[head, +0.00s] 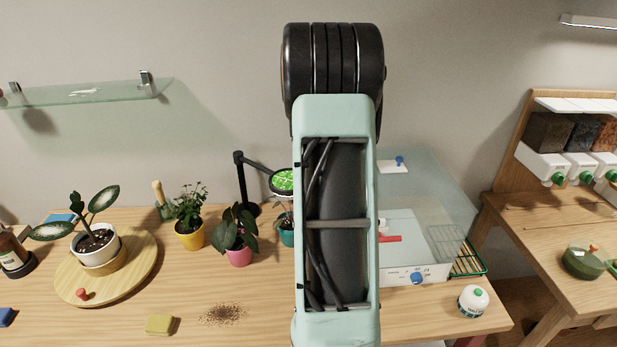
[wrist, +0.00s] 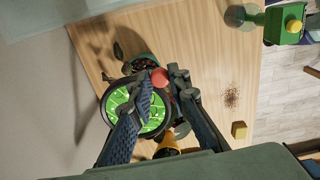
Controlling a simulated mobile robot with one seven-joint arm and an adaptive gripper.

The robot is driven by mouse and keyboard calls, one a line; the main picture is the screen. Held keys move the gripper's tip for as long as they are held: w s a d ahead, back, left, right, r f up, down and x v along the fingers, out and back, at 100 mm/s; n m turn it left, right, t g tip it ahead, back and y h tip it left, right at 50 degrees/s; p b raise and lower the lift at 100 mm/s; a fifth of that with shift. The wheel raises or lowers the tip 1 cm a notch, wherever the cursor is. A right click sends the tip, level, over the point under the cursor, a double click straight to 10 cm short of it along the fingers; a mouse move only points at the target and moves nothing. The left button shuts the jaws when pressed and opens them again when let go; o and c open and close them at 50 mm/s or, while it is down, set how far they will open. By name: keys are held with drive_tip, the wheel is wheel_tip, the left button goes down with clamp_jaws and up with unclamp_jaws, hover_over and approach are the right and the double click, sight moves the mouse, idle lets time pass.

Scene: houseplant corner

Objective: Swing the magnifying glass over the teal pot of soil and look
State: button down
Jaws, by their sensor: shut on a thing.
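The magnifying glass (head: 283,181) has a dark round rim and a lens that shows bright green. It hangs from a black post and arm (head: 240,180) at the back of the table. The wrist view shows its lens (wrist: 140,108) up close, with a red knob (wrist: 159,77) at the rim. My gripper (wrist: 168,82) is shut on this knob; my arm hides the gripper in the head view. The teal pot (head: 287,238) is partly hidden behind my arm. In the wrist view, the teal pot (wrist: 150,58) holds dark soil and leaves, and the lens sits beside and below it.
A pink pot (head: 239,257) and a yellow pot (head: 190,238) with plants stand left of the teal pot. Spilled soil (head: 223,314) and a yellow sponge (head: 159,325) lie in front. A clear-walled case (head: 415,272) stands to the right. A white jar (head: 473,302) is near the right edge.

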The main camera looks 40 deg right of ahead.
drive_tip(key=shift+w+r, duration=0.1)
idle(0.3)
drive_tip(key=c, duration=1.8)
unclamp_jaws()
wheel_tip(320, 180, up, 12)
